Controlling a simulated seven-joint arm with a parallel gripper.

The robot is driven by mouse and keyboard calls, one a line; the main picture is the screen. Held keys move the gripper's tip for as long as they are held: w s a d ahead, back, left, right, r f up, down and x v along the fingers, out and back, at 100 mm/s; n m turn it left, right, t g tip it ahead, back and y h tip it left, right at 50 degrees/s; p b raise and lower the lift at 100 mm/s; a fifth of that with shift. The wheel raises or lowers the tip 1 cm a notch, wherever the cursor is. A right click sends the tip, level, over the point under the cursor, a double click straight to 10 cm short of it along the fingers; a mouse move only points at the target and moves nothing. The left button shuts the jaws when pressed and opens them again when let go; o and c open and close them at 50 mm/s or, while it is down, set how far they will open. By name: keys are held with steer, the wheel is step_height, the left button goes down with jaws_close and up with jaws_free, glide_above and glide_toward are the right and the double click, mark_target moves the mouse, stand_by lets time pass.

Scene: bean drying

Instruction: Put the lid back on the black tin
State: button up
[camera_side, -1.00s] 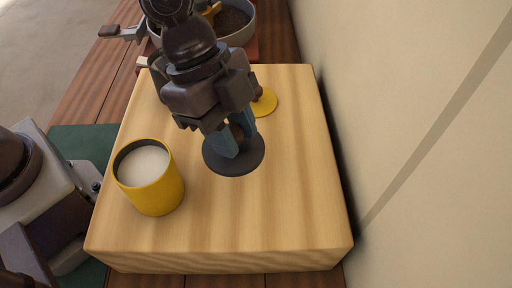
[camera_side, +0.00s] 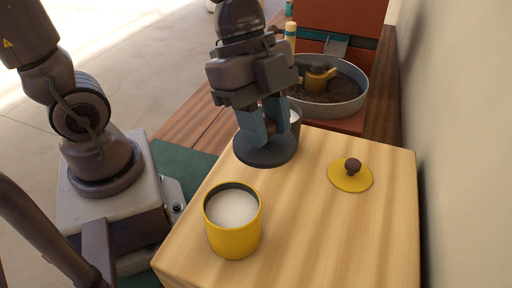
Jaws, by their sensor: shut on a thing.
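My gripper (camera_side: 264,134) is shut on the brown knob of the black lid (camera_side: 262,153) and holds the lid roughly flat. The black tin (camera_side: 296,130) stands just behind the lid, at the far edge of the wooden board. It is open, with white contents showing, and is mostly hidden by my fingers and the lid. The lid overlaps the tin's near side in the picture; I cannot tell the height gap or whether they touch.
An open yellow tin (camera_side: 234,240) with white contents stands at the board's near left. Its yellow lid (camera_side: 350,182) with a brown knob lies at right on the wooden board (camera_side: 330,240). A round pan (camera_side: 352,108) of dark beans is behind. The board's middle is clear.

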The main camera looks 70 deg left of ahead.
steer(key=w+a+r+n+t, duration=0.1)
steer(key=w+a+n, duration=0.2)
steer(key=w+a, duration=0.75)
step_height(320, 180, down, 6)
steer(key=s+a, duration=0.1)
steer(key=shift+s+a, duration=0.15)
steer(key=shift+s, duration=0.05)
stand_by(1.9)
steer(key=o, duration=1.5)
steer(key=shift+c, duration=0.2)
step_height(320, 180, up, 7)
stand_by(0.3)
